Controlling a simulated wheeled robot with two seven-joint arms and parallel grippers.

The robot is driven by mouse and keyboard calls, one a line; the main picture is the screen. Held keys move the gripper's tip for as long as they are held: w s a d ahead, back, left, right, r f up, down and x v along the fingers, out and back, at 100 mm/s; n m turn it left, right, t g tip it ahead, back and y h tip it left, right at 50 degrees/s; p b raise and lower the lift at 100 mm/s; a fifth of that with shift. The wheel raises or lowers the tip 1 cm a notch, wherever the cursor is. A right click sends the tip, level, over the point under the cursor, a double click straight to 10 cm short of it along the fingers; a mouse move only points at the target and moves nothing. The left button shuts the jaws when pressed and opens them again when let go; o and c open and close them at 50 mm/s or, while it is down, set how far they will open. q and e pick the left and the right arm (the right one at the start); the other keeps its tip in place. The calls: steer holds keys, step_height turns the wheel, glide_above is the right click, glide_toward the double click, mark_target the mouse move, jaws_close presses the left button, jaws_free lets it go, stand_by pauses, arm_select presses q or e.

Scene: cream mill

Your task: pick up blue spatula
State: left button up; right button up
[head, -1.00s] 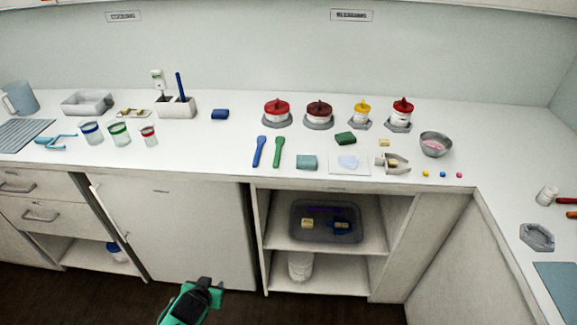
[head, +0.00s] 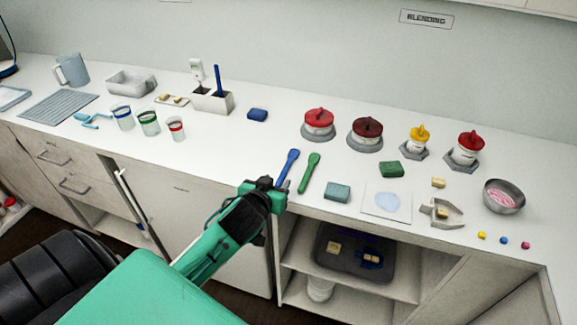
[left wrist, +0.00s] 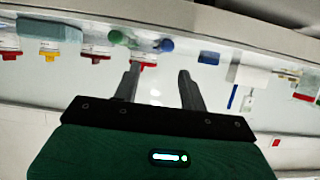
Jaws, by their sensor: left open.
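The blue spatula (head: 288,164) lies on the white counter near its front edge, just left of the green spatula (head: 309,173). My left gripper (head: 277,187) is at the counter's front edge, by the near end of the blue spatula, and partly hides that end. In the left wrist view its two fingers (left wrist: 160,88) are spread with nothing between them. The blue spatula's end (left wrist: 166,45) and the green one's end (left wrist: 118,38) show beyond the fingertips. I cannot tell whether the gripper touches the counter. My right gripper is not in view.
A teal sponge (head: 337,192) and a white sheet (head: 376,207) lie right of the spatulas. Lidded jars (head: 319,122) stand behind. An open shelf holds a dark tray (head: 330,269) below the counter.

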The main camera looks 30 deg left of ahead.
mark_target(284, 171)
arm_select(q)
steer(key=shift+a+p+x, duration=0.2)
steer(key=shift+p+x, duration=0.45)
steer(key=shift+x, duration=3.2)
steer(key=shift+s, duration=0.1)
jaws_close()
